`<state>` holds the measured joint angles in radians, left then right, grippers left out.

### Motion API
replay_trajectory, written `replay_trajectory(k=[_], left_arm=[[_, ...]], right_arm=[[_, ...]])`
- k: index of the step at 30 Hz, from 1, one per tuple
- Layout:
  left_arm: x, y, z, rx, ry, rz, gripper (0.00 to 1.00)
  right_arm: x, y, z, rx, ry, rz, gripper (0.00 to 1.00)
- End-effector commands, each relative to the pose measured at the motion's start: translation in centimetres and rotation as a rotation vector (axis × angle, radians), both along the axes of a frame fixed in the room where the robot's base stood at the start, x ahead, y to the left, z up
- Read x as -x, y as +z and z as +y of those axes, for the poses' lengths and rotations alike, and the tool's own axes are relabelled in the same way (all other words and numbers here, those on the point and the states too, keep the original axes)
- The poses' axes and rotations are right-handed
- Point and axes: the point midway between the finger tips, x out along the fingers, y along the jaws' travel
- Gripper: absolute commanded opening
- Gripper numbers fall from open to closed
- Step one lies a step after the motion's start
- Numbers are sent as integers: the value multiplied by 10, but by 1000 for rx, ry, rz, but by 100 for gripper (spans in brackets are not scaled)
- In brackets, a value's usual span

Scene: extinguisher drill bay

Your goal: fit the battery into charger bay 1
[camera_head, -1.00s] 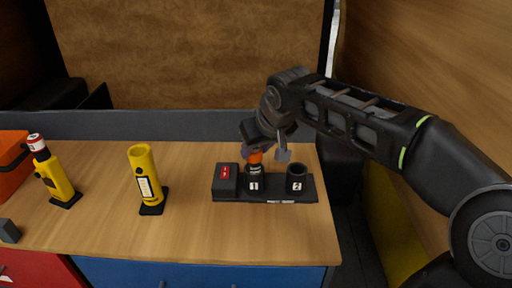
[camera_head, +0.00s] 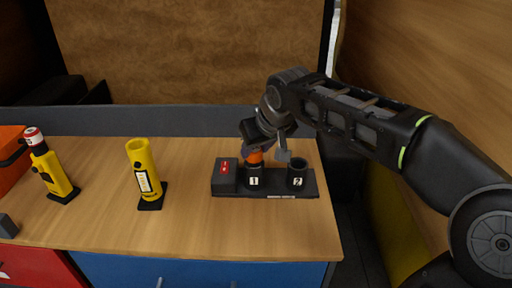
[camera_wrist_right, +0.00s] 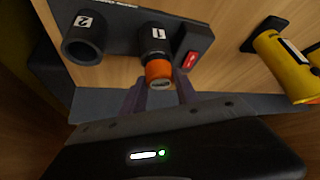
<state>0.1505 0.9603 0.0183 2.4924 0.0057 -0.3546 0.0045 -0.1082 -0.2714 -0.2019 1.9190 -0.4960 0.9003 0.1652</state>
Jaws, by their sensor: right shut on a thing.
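The orange battery (camera_head: 256,156) stands over charger bay 1 (camera_head: 254,180), its lower end inside the bay's round socket. In the right wrist view the battery (camera_wrist_right: 159,72) lines up with bay 1 (camera_wrist_right: 154,37), with its orange end still outside; how deep it sits is hidden. My right gripper (camera_head: 254,148) is shut on the battery's upper end from above. The black charger (camera_head: 225,187) lies flat on the bench. Charger bay 2 (camera_head: 297,176), right of bay 1, is empty. My left gripper is not in view.
A yellow flashlight-like holder (camera_head: 143,170) stands upright and open-topped left of the charger. Another yellow unit (camera_head: 55,175) with a red-and-white top is farther left, near an orange box (camera_head: 10,165). The wooden bench (camera_head: 200,230) is clear in front of the charger.

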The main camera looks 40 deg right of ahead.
Motion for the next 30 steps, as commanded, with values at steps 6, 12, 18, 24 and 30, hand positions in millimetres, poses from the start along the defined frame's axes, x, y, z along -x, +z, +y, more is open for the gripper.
replay_trajectory(k=[6,12,18,24,30], left_arm=[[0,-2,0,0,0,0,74],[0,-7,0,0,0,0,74],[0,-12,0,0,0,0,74],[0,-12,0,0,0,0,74],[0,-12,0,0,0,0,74]], right_arm=[[0,-1,0,0,0,-1,0],[0,-7,0,0,0,-1,0],[0,-12,0,0,0,-1,0],[0,-12,0,0,0,-1,46],[0,-12,0,0,0,-1,62]])
